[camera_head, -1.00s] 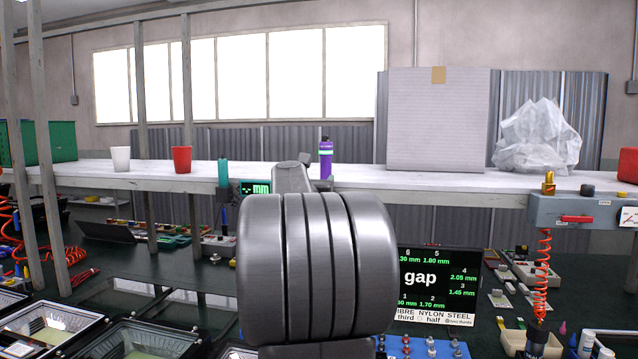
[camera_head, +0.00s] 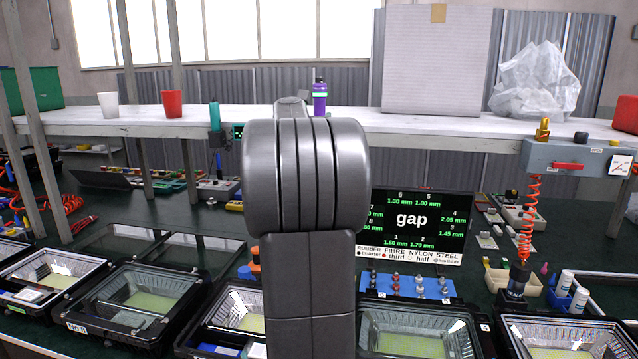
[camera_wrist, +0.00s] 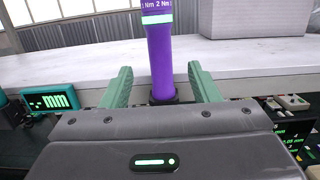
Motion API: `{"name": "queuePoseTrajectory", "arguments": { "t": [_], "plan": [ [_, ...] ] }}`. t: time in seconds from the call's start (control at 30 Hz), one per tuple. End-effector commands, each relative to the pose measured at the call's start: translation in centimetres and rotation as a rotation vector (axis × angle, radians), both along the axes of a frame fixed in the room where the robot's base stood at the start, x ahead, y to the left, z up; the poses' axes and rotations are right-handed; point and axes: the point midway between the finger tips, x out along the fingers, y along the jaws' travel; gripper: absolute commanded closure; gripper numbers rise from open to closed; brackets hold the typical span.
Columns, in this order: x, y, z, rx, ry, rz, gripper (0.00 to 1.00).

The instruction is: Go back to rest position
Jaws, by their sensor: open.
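My gripper (camera_wrist: 160,92) shows in the wrist view as two green fingers spread apart, with nothing held between them. A purple bottle-like tool with a light band (camera_wrist: 160,50) stands upright behind the gap between the fingers; it also shows on the shelf in the head view (camera_head: 319,97). I cannot tell how far the fingers are from it. In the head view my arm stands raised in the middle of the picture and hides the gripper and part of the bench.
A white shelf (camera_head: 440,122) runs across the back with a red cup (camera_head: 172,104) and a white cup (camera_head: 108,105). Floodlight housings (camera_head: 128,303) line the bench front. A gap display (camera_head: 412,219), blue tray (camera_head: 408,284) and orange coiled hose (camera_head: 529,215) are at right.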

Motion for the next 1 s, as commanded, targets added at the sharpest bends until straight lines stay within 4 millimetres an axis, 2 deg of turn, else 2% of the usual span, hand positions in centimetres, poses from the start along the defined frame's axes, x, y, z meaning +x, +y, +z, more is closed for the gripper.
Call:
{"name": "queuePoseTrajectory", "arguments": {
  "t": [0.3,0.5,0.6,1.0],
  "plan": [
    [5.0,-1.0,1.0,-0.001,0.001,-0.001,0.45],
    [7.2,-1.4,1.3,0.000,0.001,-0.001,0.45],
    [7.8,-1.5,1.3,-0.001,0.000,-0.001,0.45],
    [7.7,-1.5,1.6,-0.001,0.000,0.000,0.45]
  ]
}}
